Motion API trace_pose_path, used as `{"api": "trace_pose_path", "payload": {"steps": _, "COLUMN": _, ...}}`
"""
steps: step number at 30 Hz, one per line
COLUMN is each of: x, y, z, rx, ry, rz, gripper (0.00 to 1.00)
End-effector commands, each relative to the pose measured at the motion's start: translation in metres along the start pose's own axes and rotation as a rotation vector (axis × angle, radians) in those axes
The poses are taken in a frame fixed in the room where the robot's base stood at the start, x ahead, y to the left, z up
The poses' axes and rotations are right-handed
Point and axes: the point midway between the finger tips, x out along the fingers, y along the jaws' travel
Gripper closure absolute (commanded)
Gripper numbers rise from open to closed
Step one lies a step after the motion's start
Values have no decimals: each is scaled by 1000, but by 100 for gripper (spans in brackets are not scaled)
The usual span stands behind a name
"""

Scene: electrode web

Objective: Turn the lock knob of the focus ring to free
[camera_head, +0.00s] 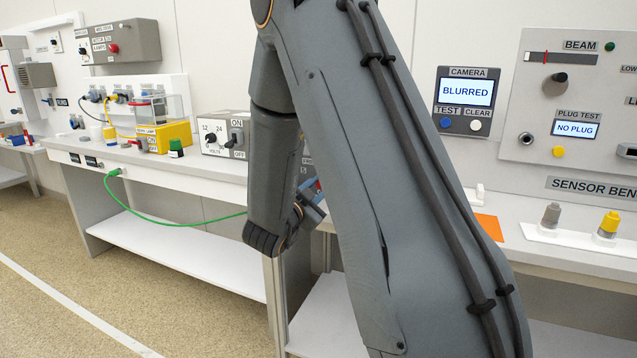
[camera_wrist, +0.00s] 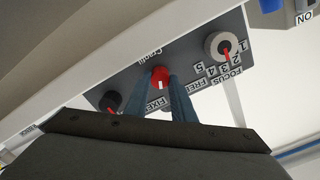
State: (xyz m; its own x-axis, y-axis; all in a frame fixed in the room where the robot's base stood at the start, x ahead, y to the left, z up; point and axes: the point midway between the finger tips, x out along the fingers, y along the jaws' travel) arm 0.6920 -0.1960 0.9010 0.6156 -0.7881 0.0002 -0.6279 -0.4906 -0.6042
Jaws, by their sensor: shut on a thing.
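In the wrist view, a red knob (camera_wrist: 160,77) with a white mark sits on a dark grey panel (camera_wrist: 196,62). A FREE label (camera_wrist: 195,83) lies to its right and a FIXED label (camera_wrist: 155,106) below it. The white mark points down in the picture, towards FIXED. The blue fingers of my gripper (camera_wrist: 163,84) are shut on the red knob, one on each side. The focus ring (camera_wrist: 220,46), a grey dial with a red pointer and numbers, is to the right on the same panel. In the head view my arm hides the panel and most of the gripper.
A black knob (camera_wrist: 110,102) sits left of the red knob on the panel. In the head view, the camera screen (camera_head: 466,92) reads BLURRED. A green cable (camera_head: 165,217) hangs from the left bench, and a grey peg (camera_head: 551,214) stands on the right bench.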

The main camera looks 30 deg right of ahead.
Motion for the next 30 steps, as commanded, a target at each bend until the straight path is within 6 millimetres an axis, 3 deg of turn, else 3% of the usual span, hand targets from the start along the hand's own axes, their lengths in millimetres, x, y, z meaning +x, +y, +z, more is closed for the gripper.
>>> {"api": "trace_pose_path", "payload": {"steps": 30, "x": -1, "y": 1, "z": -1, "rx": -942, "ry": -3, "rz": 4, "gripper": 100}}
